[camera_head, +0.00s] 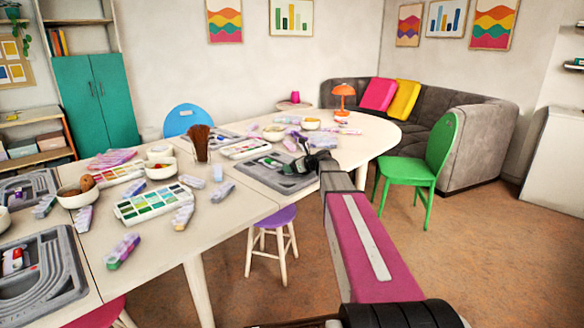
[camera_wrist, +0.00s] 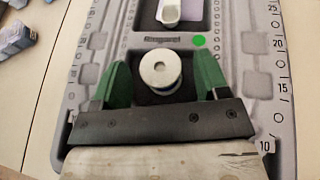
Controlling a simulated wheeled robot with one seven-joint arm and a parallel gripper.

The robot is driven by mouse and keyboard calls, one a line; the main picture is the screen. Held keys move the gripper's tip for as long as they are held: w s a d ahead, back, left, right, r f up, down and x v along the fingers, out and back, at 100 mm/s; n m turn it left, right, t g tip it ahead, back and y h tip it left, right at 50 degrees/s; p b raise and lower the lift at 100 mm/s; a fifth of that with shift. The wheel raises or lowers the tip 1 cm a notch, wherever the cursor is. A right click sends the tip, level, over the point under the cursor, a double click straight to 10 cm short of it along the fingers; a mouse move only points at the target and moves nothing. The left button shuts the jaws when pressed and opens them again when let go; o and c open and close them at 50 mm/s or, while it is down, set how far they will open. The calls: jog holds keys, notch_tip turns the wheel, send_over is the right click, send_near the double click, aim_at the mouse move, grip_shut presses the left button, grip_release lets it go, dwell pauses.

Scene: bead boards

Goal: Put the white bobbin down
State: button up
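The white bobbin (camera_wrist: 160,70) shows in the wrist view as a round spool end with a small centre hole and a bluish lower edge. It is over a dark recess of the grey bead board (camera_wrist: 85,75); I cannot tell if it rests on the bottom. My gripper (camera_wrist: 161,74) has its green fingers on either side of the bobbin, with a visible gap on both sides, so it is open around it. In the head view my gripper (camera_head: 312,165) is low over the bead board (camera_head: 262,166) on the table; the bobbin cannot be made out there.
Paint palettes (camera_head: 152,203), bowls (camera_head: 78,193) and a brush cup (camera_head: 200,145) crowd the table to the left. A green chair (camera_head: 430,165) stands at right.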

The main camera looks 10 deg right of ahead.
jog(key=shift+r, duration=0.15)
jog(key=v, duration=1.2)
